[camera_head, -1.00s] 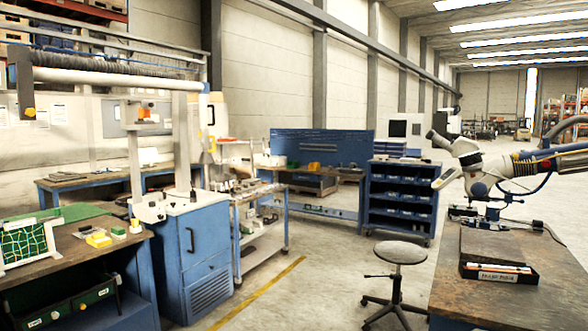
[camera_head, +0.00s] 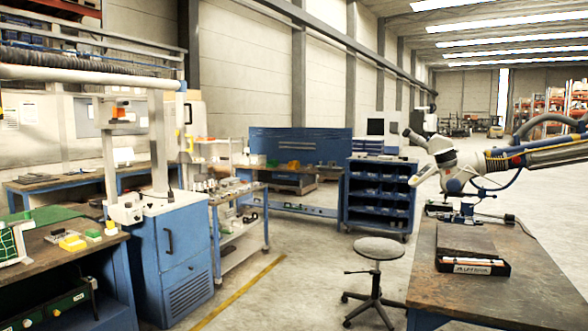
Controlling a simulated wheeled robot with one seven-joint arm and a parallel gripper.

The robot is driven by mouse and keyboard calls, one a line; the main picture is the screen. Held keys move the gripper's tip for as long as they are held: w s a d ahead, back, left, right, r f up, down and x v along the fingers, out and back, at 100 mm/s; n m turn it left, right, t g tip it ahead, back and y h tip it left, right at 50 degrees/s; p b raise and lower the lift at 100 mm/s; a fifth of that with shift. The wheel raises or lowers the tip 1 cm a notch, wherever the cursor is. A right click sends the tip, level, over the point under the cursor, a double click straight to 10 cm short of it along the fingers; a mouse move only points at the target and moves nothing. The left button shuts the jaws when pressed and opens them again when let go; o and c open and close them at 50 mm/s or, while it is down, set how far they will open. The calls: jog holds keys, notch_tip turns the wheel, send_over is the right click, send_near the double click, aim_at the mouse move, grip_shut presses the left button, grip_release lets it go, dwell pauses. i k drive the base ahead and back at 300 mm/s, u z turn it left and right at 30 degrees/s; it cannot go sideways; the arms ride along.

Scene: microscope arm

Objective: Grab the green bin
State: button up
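I cannot tell for certain which thing is the green bin. Dark green bins (camera_head: 58,307) with small pale labels sit under the left workbench, cut by the picture's lower left edge. A green mesh in a white frame (camera_head: 12,243) is cut by the left edge. My gripper is not in view.
A round stool (camera_head: 379,249) stands beside the right workbench (camera_head: 520,270), which bears a microscope (camera_head: 432,150) and a black tray (camera_head: 473,264). A blue cabinet (camera_head: 183,255) and a trolley (camera_head: 240,222) stand at left. Floor (camera_head: 300,265) between trolley and stool is clear.

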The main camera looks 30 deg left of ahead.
aim_at(272, 163)
jog(key=u, duration=1)
jog(key=i, duration=12.6)
jog(key=u, duration=0.35)
